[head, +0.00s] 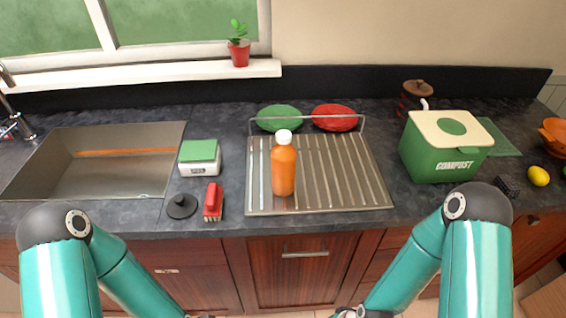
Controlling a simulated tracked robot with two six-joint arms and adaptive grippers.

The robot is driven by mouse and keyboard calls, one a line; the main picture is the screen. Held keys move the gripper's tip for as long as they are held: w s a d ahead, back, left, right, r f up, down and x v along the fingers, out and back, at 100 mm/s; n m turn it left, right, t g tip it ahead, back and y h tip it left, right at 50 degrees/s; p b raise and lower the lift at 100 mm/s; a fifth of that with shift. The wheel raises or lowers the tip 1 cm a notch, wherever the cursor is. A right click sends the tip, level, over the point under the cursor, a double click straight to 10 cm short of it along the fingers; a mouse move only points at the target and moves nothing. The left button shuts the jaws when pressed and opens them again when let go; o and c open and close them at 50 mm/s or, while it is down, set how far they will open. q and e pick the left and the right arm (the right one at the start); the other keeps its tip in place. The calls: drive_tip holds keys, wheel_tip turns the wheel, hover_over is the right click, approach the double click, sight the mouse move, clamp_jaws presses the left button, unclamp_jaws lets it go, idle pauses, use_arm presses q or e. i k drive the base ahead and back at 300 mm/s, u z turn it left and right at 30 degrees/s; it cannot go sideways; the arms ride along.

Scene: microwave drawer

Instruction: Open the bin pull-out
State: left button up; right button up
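A reddish-brown wooden front (303,284) with a horizontal metal bar handle (305,254) is below the counter, under the drainer, in the head view. It looks like the bin pull-out, but no label shows. Its face looks flush with the fronts beside it, so it appears closed. My two teal arms come in from the lower left and lower right and reach down to the bottom edge. Only dark wrist parts show there. Both grippers are below the frame, and nothing touches the handle in view.
On the dark counter (230,125), an orange bottle (284,170) stands on a ribbed metal drainer (375,185). A green compost box (430,165) is at the right, a sink (110,180) at the left.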

sight(292, 274)
drive_tip(key=u, duration=0.4)
drive_tip(key=k, duration=1.25)
drive_tip(key=z, duration=0.5)
drive_tip(key=i, duration=1)
drive_tip(key=u, duration=0.1)
